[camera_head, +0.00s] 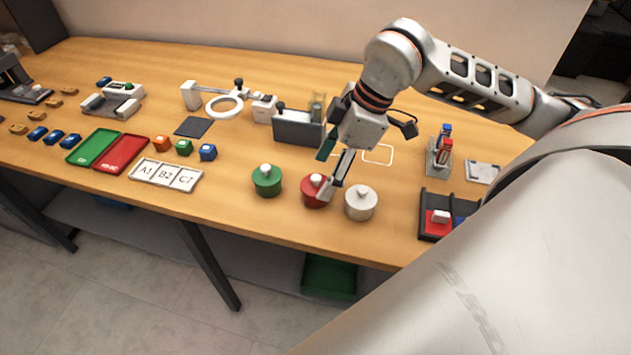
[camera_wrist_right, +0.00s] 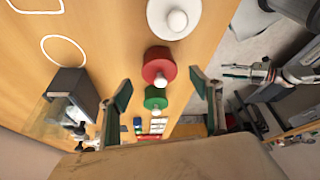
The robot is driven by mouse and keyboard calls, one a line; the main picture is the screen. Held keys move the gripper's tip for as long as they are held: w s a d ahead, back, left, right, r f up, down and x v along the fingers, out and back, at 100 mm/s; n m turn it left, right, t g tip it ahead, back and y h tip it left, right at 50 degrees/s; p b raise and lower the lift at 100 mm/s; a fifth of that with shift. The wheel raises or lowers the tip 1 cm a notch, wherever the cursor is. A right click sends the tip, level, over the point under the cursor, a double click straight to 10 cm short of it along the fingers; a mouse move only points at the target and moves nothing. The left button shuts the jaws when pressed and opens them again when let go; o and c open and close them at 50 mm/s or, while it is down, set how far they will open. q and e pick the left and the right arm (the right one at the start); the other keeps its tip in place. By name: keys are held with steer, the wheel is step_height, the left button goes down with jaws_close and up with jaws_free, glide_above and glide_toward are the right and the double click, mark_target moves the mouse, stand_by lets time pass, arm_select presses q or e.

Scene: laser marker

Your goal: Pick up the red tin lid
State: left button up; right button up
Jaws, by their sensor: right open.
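The red tin lid (camera_head: 311,184) with a white knob is on the red tin, between the green tin (camera_head: 267,182) and the white tin (camera_head: 361,204). In the right wrist view the red lid (camera_wrist_right: 157,55) shows beyond and between the fingertips. My right gripper (camera_head: 332,172) is open and empty, tilted above and behind the red tin. One finger covers part of the tin in the head view. The gap between fingers and lid is hard to judge. What looks like my left gripper (camera_wrist_right: 245,72) shows small at the right of the wrist view, its opening unclear.
The white tin stands close to the right of the red tin. A dark grey box (camera_head: 297,128) stands behind the tins. A label board (camera_head: 166,175) and green and red trays (camera_head: 121,153) are at left. A dark divided tray (camera_head: 436,228) is at right.

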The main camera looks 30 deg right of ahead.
steer(key=shift+x, duration=1.05)
steer(key=c, duration=0.9)
